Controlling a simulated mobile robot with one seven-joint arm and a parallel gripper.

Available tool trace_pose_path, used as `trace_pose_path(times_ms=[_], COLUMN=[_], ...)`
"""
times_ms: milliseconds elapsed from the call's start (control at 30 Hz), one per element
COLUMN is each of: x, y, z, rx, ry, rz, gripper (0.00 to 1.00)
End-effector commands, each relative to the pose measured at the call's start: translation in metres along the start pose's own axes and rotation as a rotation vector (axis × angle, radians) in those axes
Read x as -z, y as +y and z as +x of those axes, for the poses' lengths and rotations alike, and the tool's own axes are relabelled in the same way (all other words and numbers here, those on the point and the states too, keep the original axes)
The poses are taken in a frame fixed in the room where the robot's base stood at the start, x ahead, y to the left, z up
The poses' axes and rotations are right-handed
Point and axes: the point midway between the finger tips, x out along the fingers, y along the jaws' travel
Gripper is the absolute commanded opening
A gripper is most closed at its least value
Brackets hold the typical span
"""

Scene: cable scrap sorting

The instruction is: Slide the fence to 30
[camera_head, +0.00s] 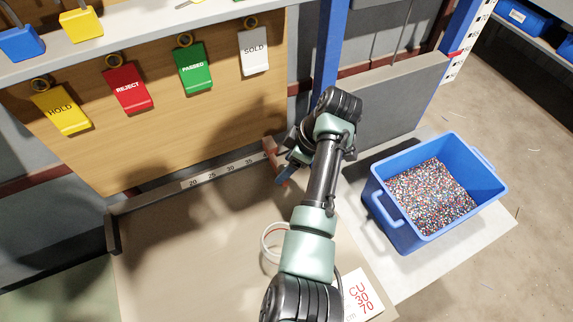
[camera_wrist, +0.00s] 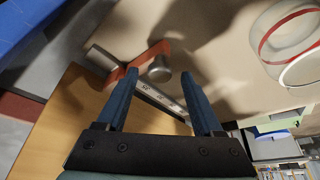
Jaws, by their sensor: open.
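The orange-red fence (camera_head: 270,147) stands at the right end of a white scale strip (camera_head: 220,171), to the right of the 35 mark. Its exact reading is hidden. The 30 mark lies to its left. In the wrist view the fence (camera_wrist: 149,54) carries a grey round knob (camera_wrist: 158,69). My gripper (camera_wrist: 159,76) is open, with its two blue fingers apart. The knob shows between and just beyond the fingertips; I cannot tell whether either finger touches it. In the head view my gripper (camera_head: 284,172) is beside the fence, partly hidden by my arm.
A clear ring-shaped item with a red band (camera_head: 268,240) lies on the bench beside my arm. A white card with red writing (camera_head: 362,295) is at the front right. A blue bin of granules (camera_head: 378,205) stands right. Coloured tags (camera_head: 128,90) hang behind. The bench left of the fence is clear.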

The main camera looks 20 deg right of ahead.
Motion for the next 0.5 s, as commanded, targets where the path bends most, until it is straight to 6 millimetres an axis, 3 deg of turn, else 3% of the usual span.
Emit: trace_pose_path(times_ms=[367, 500], x=[0.0004, 0.0004], y=[-0.0001, -0.0001], z=[0.0064, 0.0062], rx=[0.0, 0.0], ry=[0.0, 0.0], rz=[0.0, 0.0], gripper=[0.68, 0.43])
